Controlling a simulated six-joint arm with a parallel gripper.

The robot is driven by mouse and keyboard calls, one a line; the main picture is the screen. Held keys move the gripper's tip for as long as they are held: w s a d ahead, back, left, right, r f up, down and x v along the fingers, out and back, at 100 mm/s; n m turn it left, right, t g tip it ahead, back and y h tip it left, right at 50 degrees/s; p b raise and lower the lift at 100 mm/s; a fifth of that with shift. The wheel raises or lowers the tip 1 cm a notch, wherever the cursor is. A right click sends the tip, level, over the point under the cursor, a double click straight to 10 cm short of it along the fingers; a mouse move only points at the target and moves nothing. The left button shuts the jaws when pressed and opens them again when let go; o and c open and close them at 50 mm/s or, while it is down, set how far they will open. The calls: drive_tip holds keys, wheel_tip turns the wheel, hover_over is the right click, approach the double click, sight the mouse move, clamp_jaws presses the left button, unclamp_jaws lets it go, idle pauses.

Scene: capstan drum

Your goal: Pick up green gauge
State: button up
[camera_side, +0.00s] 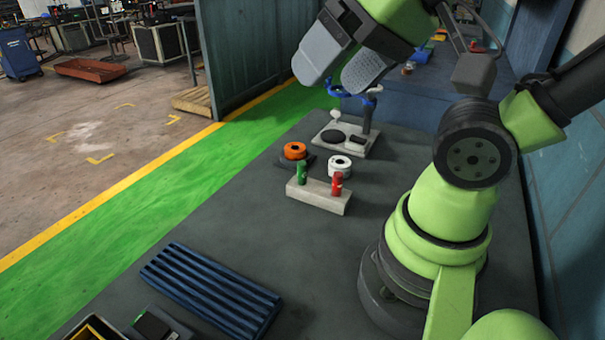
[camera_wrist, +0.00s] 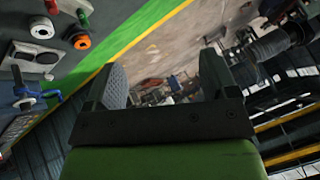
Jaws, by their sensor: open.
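The green gauge (camera_side: 302,172) is a small upright cylinder at the left end of a pale block (camera_side: 318,197) on the dark bench. A red gauge (camera_side: 337,184) stands at the block's right end. My gripper (camera_side: 335,85) is raised at the back of the bench in the side view, well apart from the green gauge. Its two wide grey fingers are open with nothing between them. In the wrist view my gripper (camera_wrist: 160,80) points out across the workshop.
Orange (camera_side: 295,151) and white (camera_side: 339,166) spools stand just behind the block. A pale fixture with a post and blue hooks (camera_side: 366,100) is further back, near my gripper. A ribbed blue tray (camera_side: 212,288) lies at the front left. Bench between tray and block is clear.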

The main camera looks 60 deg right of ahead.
drive_tip(key=c, duration=0.5)
drive_tip(key=shift+c, duration=0.2)
drive_tip(key=n+g+h, duration=0.2)
drive_tip(key=n+g, duration=0.5)
hover_over(302, 163)
wheel_tip(302, 163, down, 17)
drive_tip(key=shift+w+a+f, duration=0.1)
drive_tip(key=shift+f, duration=0.1)
wheel_tip(302, 163, down, 4)
drive_tip(key=shift+f, duration=3.25)
